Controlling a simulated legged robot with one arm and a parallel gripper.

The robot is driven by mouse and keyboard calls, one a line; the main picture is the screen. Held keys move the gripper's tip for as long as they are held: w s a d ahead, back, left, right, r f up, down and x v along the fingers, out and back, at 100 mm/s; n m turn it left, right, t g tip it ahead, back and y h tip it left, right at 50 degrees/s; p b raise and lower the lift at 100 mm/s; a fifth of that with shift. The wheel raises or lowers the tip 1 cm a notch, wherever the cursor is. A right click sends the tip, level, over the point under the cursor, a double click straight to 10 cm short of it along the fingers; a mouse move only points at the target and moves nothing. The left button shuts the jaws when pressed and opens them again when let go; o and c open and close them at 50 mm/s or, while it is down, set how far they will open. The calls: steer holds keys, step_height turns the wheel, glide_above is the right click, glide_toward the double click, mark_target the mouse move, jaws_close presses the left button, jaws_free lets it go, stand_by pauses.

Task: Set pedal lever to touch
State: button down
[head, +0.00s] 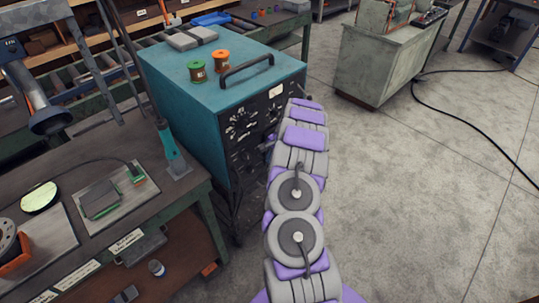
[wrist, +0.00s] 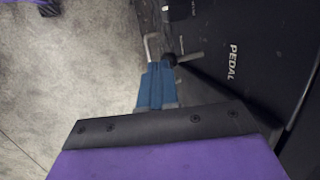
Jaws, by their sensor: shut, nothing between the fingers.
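In the wrist view the pedal lever (wrist: 188,58) is a short dark lever with a round black pivot, standing out from a black panel beside the white word PEDAL (wrist: 233,62). My gripper (wrist: 157,68) shows blue fingers, closed together and empty. Their tips are right beside the lever's pivot end, on its lower left in the picture; I cannot tell whether they touch. In the head view the teal machine (head: 200,90) has this black front panel (head: 245,130) with knobs. My arm reaches along its right side and hides part of the panel, the lever and my gripper.
A thin bent metal piece (wrist: 151,47) is close to the fingertips. Two spools and a black handle (head: 247,70) are on the machine's top. A workbench (head: 75,238) with tools stands at left. Grey floor (head: 420,200) on the right is open; a black cable lies farther back.

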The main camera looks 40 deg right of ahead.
steer(key=shift+s+f, duration=0.15)
steer(key=shift+f, duration=0.4)
steer(key=shift+r, duration=0.1)
steer(key=shift+r+p, duration=0.55)
steer(key=shift+r, duration=0.2)
